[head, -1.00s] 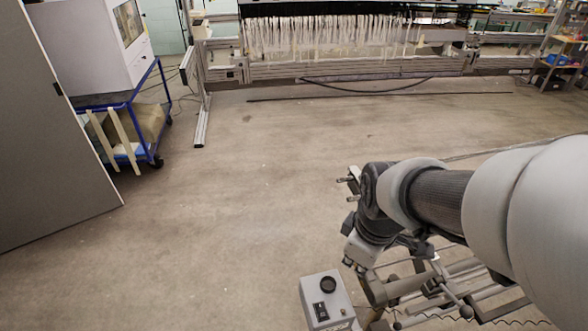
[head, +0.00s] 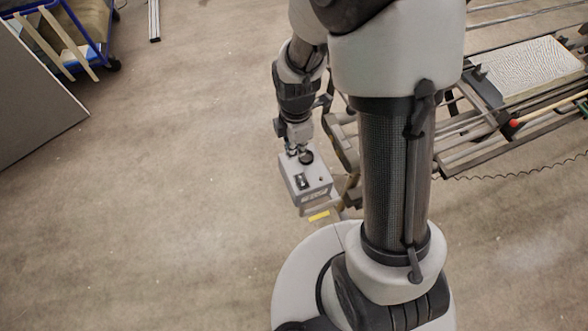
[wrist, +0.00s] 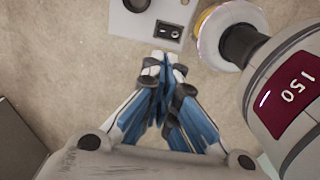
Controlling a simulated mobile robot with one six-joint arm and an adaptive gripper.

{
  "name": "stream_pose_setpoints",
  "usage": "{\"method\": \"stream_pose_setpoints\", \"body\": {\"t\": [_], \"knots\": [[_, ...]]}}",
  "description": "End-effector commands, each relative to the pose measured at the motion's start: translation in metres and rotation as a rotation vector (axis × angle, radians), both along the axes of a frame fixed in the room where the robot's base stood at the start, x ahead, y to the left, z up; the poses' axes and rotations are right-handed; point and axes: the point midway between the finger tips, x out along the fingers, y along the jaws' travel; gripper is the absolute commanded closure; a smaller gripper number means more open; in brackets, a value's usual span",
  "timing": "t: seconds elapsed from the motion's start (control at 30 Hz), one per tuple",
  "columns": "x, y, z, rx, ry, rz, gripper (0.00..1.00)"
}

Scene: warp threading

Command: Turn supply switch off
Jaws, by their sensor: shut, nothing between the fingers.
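The grey control box (head: 311,193) stands low beside the metal frame. Its top carries a black rocker switch (head: 302,180) and a round black knob (head: 306,157). In the wrist view the box (wrist: 185,12) is at the top edge, with the switch (wrist: 168,31) near its lower side and the knob (wrist: 137,4) cut off. My gripper (head: 293,152) is over the far side of the box, close to the knob. In the wrist view its fingertips (wrist: 161,57) are together, empty, just below the switch in the picture. I cannot tell whether they touch the box.
The metal frame (head: 475,150) with bars and a white patterned panel (head: 528,70) lies to the right. A blue trolley (head: 85,45) and a grey panel (head: 30,100) are at the upper left. The floor left of the box is clear.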

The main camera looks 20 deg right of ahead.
Motion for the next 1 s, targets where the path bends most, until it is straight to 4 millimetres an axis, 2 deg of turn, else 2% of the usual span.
{"method": "stream_pose_setpoints", "body": {"t": [0.13, 0.27, 0.5, 0.7, 0.83, 1.0], "knots": [[0.0, 0.0, -0.007, 0.0, 0.001, -0.001, 1.0], [-0.001, 0.0, -0.027, 0.0, 0.004, -0.001, 1.0], [-0.001, 0.0, -0.08, 0.0, 0.005, -0.002, 1.0], [0.0, 0.0, -0.117, 0.0, 0.002, -0.002, 1.0], [0.0, 0.0, -0.132, 0.0, 0.001, -0.002, 1.0], [0.001, 0.0, -0.14, 0.0, -0.001, -0.002, 1.0]]}}
